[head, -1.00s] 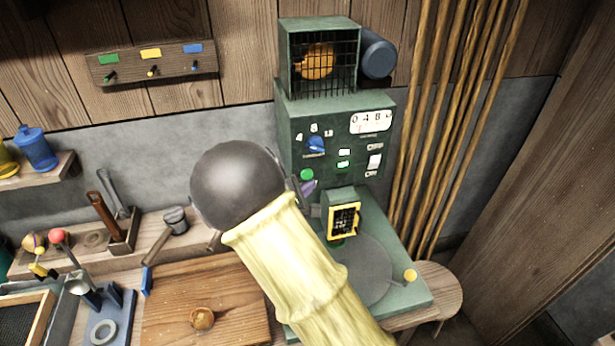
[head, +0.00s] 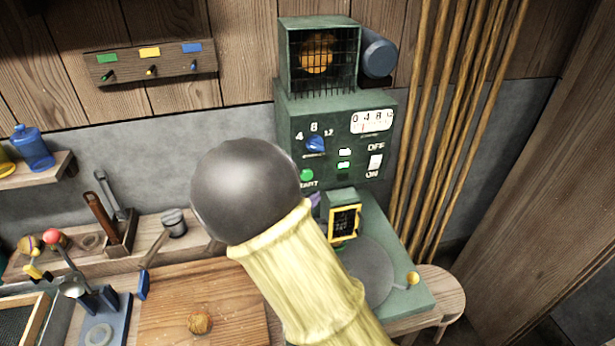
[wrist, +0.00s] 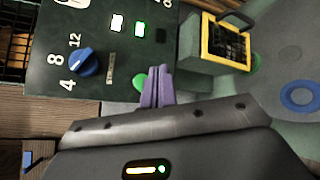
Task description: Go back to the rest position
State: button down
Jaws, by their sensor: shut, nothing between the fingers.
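My gripper (wrist: 157,88) shows in the wrist view as two purple fingers pressed together, with nothing between them. It is in front of the green machine's panel (wrist: 110,75), close to the green start button (wrist: 140,82); I cannot tell whether it touches anything. In the head view, my arm's dark round joint and yellow sleeve hide most of my gripper, and only a bit of purple (head: 315,199) shows beside the green button (head: 306,175). The machine (head: 330,110) has a blue dial (head: 315,144), a counter (head: 372,121) and a white switch (head: 376,162).
A yellow-framed box (head: 345,222) and a round grey plate (head: 368,272) sit on the machine's base. A wooden board with a small brown round thing (head: 199,322) lies at lower left. A hammer (head: 172,222) and a stand (head: 100,318) are left of my arm. Poles (head: 455,110) stand at right.

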jog(key=s+d+f+m+g, duration=0.4)
jog(key=s+d+m+g, duration=0.3)
jog(key=s+d+g, duration=0.3)
jog(key=s+a+r+m+y, duration=0.1)
jog(key=s+r+m+y, duration=0.1)
jog(key=s+m+y, duration=0.6)
jog(key=s+m, duration=0.2)
jog(key=shift+s+y+p, duration=0.3)
jog(key=shift+y+p, duration=0.05)
jog(key=shift+y, duration=0.05)
dwell(2.4)
